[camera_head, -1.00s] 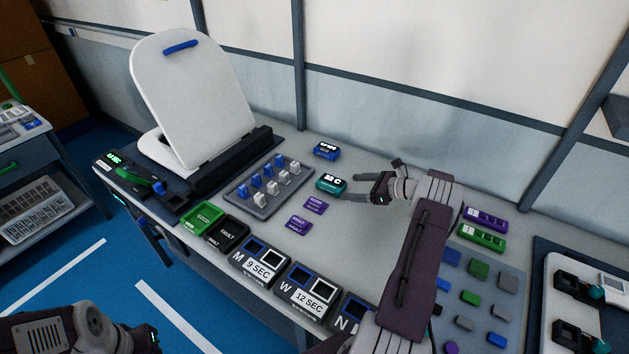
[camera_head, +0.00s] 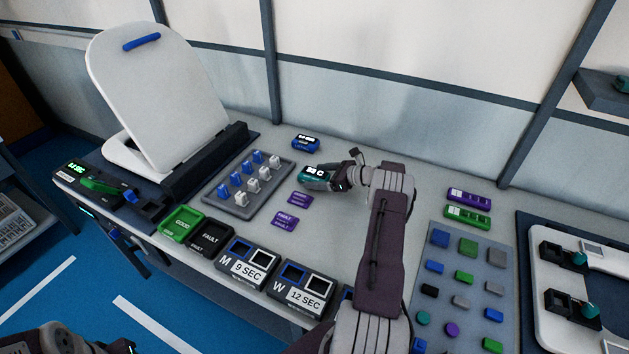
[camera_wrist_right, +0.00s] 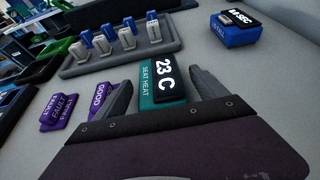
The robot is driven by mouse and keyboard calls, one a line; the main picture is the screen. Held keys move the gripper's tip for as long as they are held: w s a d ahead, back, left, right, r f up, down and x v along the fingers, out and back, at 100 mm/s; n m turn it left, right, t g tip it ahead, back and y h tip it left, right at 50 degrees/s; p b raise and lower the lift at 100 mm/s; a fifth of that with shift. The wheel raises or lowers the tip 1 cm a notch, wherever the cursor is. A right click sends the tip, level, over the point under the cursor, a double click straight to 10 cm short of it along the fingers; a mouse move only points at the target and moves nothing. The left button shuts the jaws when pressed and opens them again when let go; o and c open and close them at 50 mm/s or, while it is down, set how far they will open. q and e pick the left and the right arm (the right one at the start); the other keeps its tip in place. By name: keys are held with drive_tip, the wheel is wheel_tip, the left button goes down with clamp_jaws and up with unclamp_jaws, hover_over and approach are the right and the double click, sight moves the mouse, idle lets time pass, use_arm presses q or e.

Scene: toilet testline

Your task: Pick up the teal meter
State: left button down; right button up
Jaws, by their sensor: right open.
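The teal meter (camera_head: 314,177) stands on the grey bench and has a dark display reading 23 C in the right wrist view (camera_wrist_right: 163,80). My right gripper (camera_head: 325,178) is open at the meter. In the right wrist view its two fingers (camera_wrist_right: 160,98) lie on either side of the meter, with a gap visible on the right side. In the head view the gripper covers the meter's right part. Part of my left arm shows at the lower left of the head view, and its fingertips are not clearly visible.
A blue meter (camera_head: 305,144) stands behind the teal one. A grey tray (camera_head: 243,206) with blue and white pegs is to the left. Purple tags (camera_head: 285,220) lie in front. Green (camera_head: 181,224) and black (camera_head: 212,238) bins line the front edge. A raised toilet lid (camera_head: 155,90) stands back left.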

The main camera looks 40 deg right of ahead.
sight(314, 174)
drive_tip(key=shift+x, duration=0.95)
drive_tip(key=shift+f, duration=0.1)
drive_tip(key=shift+s, duration=0.1)
drive_tip(key=c, duration=1.7)
use_arm(q)
drive_tip(key=shift+w+f, duration=0.15)
drive_tip(key=shift+f, duration=0.3)
use_arm(e)
drive_tip(key=shift+r, duration=0.55)
wheel_tip(314, 174, up, 3)
drive_tip(key=shift+r, duration=0.25)
use_arm(q)
drive_tip(key=shift+r+p, duration=0.45)
drive_tip(key=shift+r, duration=0.05)
use_arm(e)
drive_tip(key=s+a+r, duration=0.2)
drive_tip(key=s, duration=0.1)
drive_tip(key=s+a+r, duration=0.2)
drive_tip(key=s+a, duration=0.1)
drive_tip(key=s+a+r, duration=0.2)
drive_tip(key=s, duration=0.1)
drive_tip(key=shift+a+r, duration=0.2)
drive_tip(key=shift+r, duration=0.1)
